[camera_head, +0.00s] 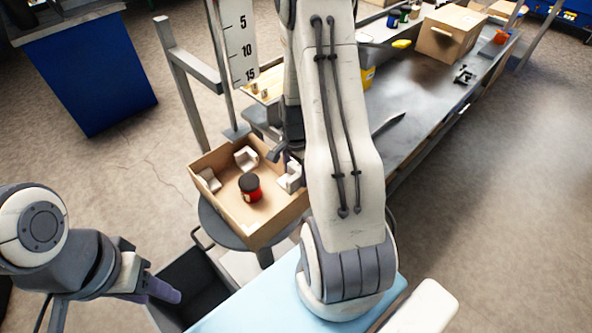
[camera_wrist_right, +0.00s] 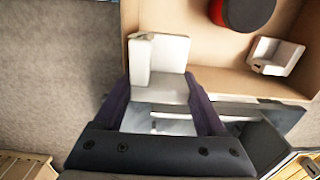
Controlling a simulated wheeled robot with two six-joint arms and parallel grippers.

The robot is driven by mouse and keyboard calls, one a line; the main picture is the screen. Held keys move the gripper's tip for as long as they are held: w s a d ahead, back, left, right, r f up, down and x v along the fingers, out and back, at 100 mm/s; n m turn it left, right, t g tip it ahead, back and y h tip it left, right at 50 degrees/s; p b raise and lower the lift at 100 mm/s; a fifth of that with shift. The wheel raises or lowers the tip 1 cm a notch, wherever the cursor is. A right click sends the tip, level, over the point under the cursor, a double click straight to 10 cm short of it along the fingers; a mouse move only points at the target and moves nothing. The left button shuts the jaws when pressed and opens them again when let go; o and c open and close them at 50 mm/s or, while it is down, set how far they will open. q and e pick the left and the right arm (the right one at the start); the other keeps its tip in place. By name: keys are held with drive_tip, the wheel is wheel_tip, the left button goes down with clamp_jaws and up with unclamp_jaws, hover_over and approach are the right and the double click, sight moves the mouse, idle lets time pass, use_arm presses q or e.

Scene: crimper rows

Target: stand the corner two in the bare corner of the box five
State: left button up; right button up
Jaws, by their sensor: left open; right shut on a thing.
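The box five (camera_head: 222,208) is an open cardboard box with a red jar (camera_head: 251,196) with a dark lid inside. My right gripper (camera_wrist_right: 160,106) is shut on a white L-shaped corner two (camera_wrist_right: 160,52), which also shows in the head view (camera_head: 290,180) by the box's right-hand corner. I cannot tell whether it touches the box floor. Other white corner pieces stand at the far corner (camera_head: 246,157) and the left corner (camera_head: 208,180). My left gripper (camera_head: 152,289) is open and empty, low at the left, outside the box.
The box rests on a dark round stand (camera_head: 214,222). A grey workbench (camera_head: 418,105) with a carton (camera_head: 449,34) runs behind my right arm. An upright measuring scale (camera_head: 240,50) stands behind the box.

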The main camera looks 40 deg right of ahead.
drive_tip(key=shift+f+b, duration=3.2)
drive_tip(key=shift+f, duration=1.9)
drive_tip(key=o, duration=1.2)
drive_tip(key=shift+o, duration=0.2)
drive_tip(key=shift+r, duration=0.1)
wheel_tip(320, 180, up, 10)
drive_tip(key=shift+r+p, duration=0.15)
drive_tip(key=shift+p, duration=0.65)
